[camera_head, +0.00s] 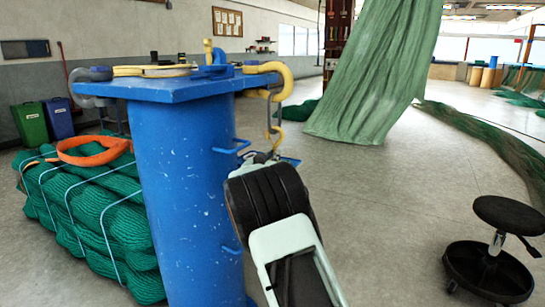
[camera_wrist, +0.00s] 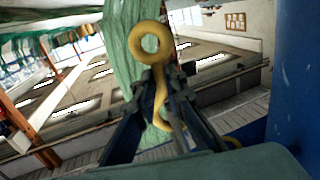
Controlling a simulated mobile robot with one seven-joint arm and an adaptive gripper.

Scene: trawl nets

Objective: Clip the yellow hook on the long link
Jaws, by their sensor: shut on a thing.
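In the head view, a yellow hook (camera_head: 277,138) shows just above my gripper (camera_head: 266,157), beside the blue post. In the wrist view my gripper (camera_wrist: 155,95) is shut on this yellow hook (camera_wrist: 151,42); its round eye sticks out beyond the fingertips, and its curved lower part shows between the fingers. In the head view, a grey link (camera_head: 269,112) hangs under a larger yellow hook (camera_head: 279,77) at the right edge of the post's top plate. I cannot tell whether the held hook touches the link. My fingers are mostly hidden behind my wrist.
The blue post (camera_head: 188,190) with its flat top plate (camera_head: 165,88) stands close on the left; it carries side rungs. A bundle of green net (camera_head: 95,220) lies behind it. A black stool (camera_head: 490,260) stands at right. Green net (camera_head: 375,90) hangs behind. The floor between is clear.

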